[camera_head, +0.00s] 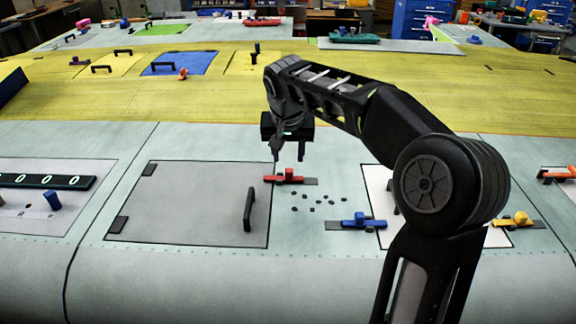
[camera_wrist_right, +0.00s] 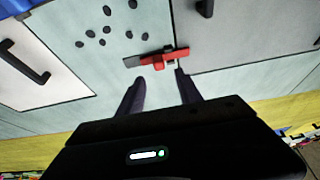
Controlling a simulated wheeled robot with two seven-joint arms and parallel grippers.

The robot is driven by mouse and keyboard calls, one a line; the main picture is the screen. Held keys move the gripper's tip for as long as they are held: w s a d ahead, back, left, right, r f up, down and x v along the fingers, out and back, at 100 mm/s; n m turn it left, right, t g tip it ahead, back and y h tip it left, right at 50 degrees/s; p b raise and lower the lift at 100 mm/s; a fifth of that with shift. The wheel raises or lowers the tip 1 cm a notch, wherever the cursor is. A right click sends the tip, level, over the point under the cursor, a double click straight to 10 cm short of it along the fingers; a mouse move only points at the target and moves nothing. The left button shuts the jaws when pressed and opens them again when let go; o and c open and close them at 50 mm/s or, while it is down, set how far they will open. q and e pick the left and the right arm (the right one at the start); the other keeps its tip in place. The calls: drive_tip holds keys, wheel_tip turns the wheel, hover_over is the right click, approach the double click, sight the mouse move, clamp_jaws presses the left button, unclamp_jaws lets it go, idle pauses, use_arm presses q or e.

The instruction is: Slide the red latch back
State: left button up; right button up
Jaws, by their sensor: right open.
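The red latch (camera_head: 287,178) sits at the right edge of the grey hatch panel (camera_head: 190,205), on a dark track that shows to its right. Its red bar reaches over the panel's edge. In the right wrist view the red latch (camera_wrist_right: 160,59) lies just beyond my fingertips. My right gripper (camera_head: 288,155) is above and behind the latch, pointing down. In the wrist view its two fingers (camera_wrist_right: 160,79) are apart with nothing between them. They appear clear of the latch, though the exact height gap is hard to judge. My left gripper is not in view.
A black handle (camera_head: 249,209) stands on the grey panel. Several small dark pieces (camera_head: 318,200) lie right of the latch. A blue latch (camera_head: 363,222) and a yellow latch (camera_head: 515,221) flank a white panel. A blue knob (camera_head: 52,201) stands at left.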

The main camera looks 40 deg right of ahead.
sight(289, 170)
drive_tip(key=p+x, duration=0.1)
drive_tip(key=x, duration=0.5)
drive_tip(key=shift+d+f, duration=0.15)
drive_tip(key=shift+f, duration=0.25)
drive_tip(key=shift+c, duration=0.4)
clamp_jaws()
idle(0.6)
